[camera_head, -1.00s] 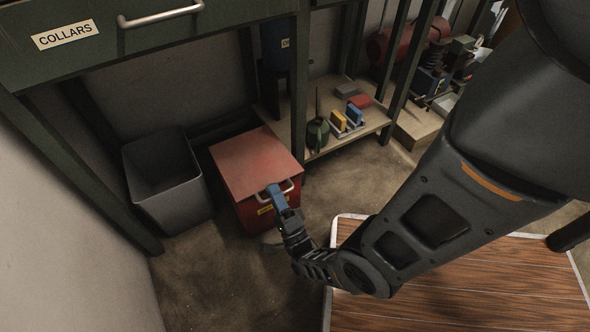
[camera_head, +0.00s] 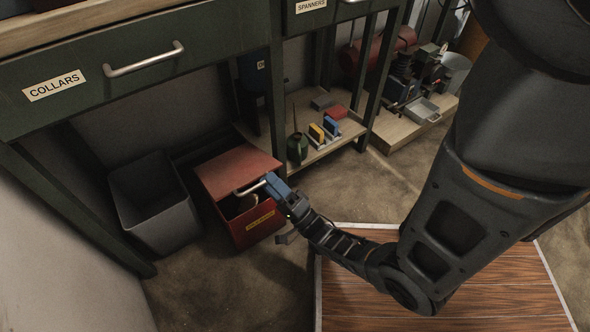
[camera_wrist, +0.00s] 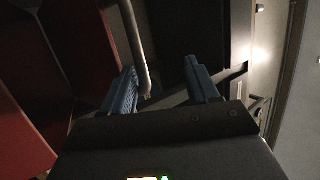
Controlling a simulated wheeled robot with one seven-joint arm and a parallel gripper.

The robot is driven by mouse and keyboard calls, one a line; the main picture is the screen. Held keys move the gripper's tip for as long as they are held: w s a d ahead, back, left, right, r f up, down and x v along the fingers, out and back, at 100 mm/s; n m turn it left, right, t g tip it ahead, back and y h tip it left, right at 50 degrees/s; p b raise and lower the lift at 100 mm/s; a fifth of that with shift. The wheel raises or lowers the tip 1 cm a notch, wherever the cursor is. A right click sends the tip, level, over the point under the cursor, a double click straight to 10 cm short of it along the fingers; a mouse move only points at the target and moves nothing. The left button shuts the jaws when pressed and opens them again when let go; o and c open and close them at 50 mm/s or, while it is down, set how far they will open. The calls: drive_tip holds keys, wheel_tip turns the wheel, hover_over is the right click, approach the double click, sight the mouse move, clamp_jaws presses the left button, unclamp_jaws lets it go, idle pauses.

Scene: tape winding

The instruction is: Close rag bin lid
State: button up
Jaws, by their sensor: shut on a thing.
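The rag bin (camera_head: 254,224) is a red box with a yellow label on its front, standing on the floor under the bench. Its red lid (camera_head: 234,168) is tilted up at the front, and a dark gap with something pale inside shows beneath it. My gripper (camera_head: 272,184) has blue fingers and is shut on the lid's metal handle (camera_head: 248,188) at the front edge. In the wrist view the handle (camera_wrist: 136,48) runs down between the fingers of my gripper (camera_wrist: 164,86), close to the left one. The exact contact is dark there.
A grey open bin (camera_head: 155,205) stands just left of the rag bin. A low shelf (camera_head: 335,140) with a green can and small boxes is to the right. Bench drawers (camera_head: 140,65) hang above.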

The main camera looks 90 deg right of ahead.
drive_tip(key=shift+o, duration=0.2)
drive_tip(key=s+d+m+g+h, duration=0.4)
drive_tip(key=s+m+g+h, duration=0.1)
drive_tip(key=s, duration=0.1)
drive_tip(key=shift+s+d+r+h, duration=0.15)
drive_tip(key=shift+s+r+h, duration=0.05)
drive_tip(key=shift+s+h, duration=0.2)
drive_tip(key=w+a+n+t+y, duration=0.1)
drive_tip(key=w, duration=0.1)
drive_tip(key=w+a+n+t+y, duration=0.1)
drive_tip(key=w+n+t+y, duration=0.1)
drive_tip(key=w+a+n+t+y, duration=0.1)
drive_tip(key=w+a+y, duration=0.1)
drive_tip(key=shift+f+n+t, duration=0.2)
drive_tip(key=shift+n+t, duration=0.2)
drive_tip(key=shift+c, duration=1.3)
drive_tip(key=s+a+f+b, duration=0.2)
drive_tip(key=a+f+b, duration=0.2)
drive_tip(key=f+b, duration=0.2)
drive_tip(key=shift+s+a+f+y, duration=0.15)
drive_tip(key=shift+s+f+y, duration=0.2)
drive_tip(key=shift+f, duration=0.3)
drive_tip(key=shift+w, duration=0.1)
